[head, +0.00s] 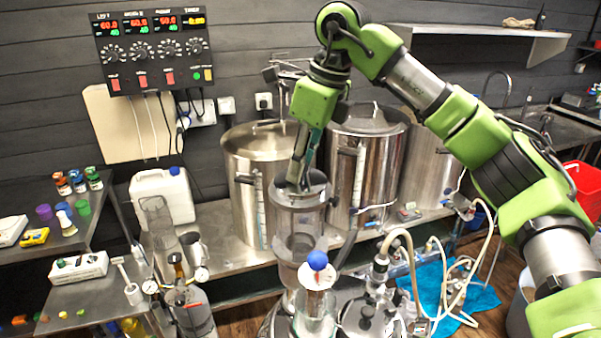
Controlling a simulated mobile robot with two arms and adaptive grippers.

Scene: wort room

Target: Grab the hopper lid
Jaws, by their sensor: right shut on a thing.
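The hopper (297,222) is a clear, greyish cylinder on a stand at the centre of the head view. The hopper lid (318,186) is at its top, at rim height. My right gripper (297,184) reaches down from above, its fingers shut at the middle of the lid. The fingers hide the lid's grip and much of its top. I cannot tell whether the lid rests on the rim or is slightly lifted. My left gripper is not in view.
A blue ball on a white disc (317,272) stands close in front of the hopper. Large steel kettles (255,175) stand behind it. Pumps with pale hoses (400,262) are at the right. A white canister (163,196) and a side table (85,292) are at the left.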

